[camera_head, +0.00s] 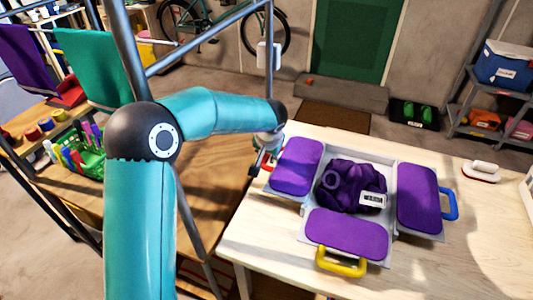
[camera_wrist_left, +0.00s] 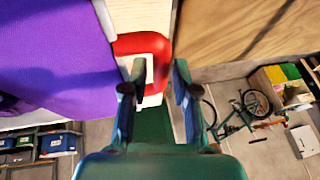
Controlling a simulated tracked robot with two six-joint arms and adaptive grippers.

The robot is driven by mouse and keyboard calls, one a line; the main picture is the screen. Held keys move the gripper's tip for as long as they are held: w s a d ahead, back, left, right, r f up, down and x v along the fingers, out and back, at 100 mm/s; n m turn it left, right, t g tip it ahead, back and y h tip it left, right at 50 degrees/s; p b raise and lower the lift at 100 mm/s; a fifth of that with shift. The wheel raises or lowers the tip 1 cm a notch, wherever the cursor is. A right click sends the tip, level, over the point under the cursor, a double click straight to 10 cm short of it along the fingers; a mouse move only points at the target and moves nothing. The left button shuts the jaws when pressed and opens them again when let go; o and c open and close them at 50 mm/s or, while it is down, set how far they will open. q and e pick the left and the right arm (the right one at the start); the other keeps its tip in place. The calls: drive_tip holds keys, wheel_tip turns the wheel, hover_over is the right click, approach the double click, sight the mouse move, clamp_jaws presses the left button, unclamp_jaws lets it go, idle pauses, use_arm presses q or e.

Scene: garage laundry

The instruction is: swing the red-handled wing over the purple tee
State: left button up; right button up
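The red-handled wing (camera_head: 297,165) is a flap with a purple pad, lying open on the left side of the folding board. Its red handle shows in the left wrist view (camera_wrist_left: 126,44), with the purple pad (camera_wrist_left: 55,60) to its left. The purple tee (camera_head: 340,196) lies bunched on the board's middle, with a white label on it. My left gripper (camera_head: 262,165) is at the wing's left edge. In the wrist view its fingers (camera_wrist_left: 158,75) are apart, with part of the red handle in the gap; contact is unclear. My right gripper is not in view.
A yellow-handled wing (camera_head: 345,232) lies open at the front and a blue-handled wing (camera_head: 417,195) at the right. A white and red item (camera_head: 482,171) stands on the pale table's right. A green basket (camera_head: 91,162) is on the brown table at left.

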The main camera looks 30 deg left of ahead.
use_arm(q)
clamp_jaws()
drive_tip(key=shift+a, duration=0.15)
idle(0.4)
